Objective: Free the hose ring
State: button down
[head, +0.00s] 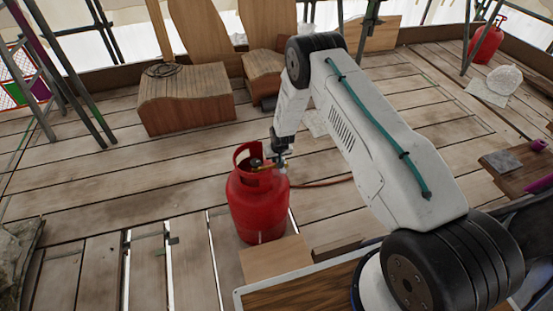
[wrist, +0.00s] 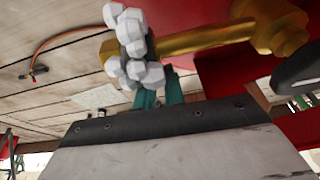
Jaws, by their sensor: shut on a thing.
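A red gas cylinder (head: 259,208) stands upright on the plank deck, with a brass valve (head: 257,164) inside its collar. In the wrist view the brass stem (wrist: 205,38) runs left from the valve body to the hose ring (wrist: 150,45). The ring is a dark band on the stem's end, largely hidden by white lumps (wrist: 128,35). My gripper (head: 282,166) is beside the cylinder's top. Its teal fingers (wrist: 158,92) are shut on the ring from below in the wrist view; the exact contact is partly hidden by the lumps.
An orange-brown hose (head: 322,184) runs right over the deck; the wrist view shows a dark fitting (wrist: 35,74) at its far end. The red collar (wrist: 235,75) is close beside my gripper. A wooden crate (head: 185,98) stands at back left. Gaps between planks lie at front left.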

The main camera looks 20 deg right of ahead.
jog(key=shift+s+r+t, duration=0.15)
jog(key=shift+r+t, duration=0.05)
jog(key=shift+t, duration=0.5)
jog(key=shift+s+r+t, duration=0.15)
jog(key=shift+r+t, duration=0.1)
jog(key=shift+t, duration=0.65)
jog(key=shift+s+r+t, duration=0.15)
jog(key=shift+r+t, duration=0.1)
jog(key=shift+t, duration=0.65)
jog(key=c, duration=1.5)
grip_release()
jog(key=shift+r, duration=0.15)
jog(key=v, duration=0.7)
jog(key=shift+s+r, duration=0.15)
jog(key=shift+s, duration=0.2)
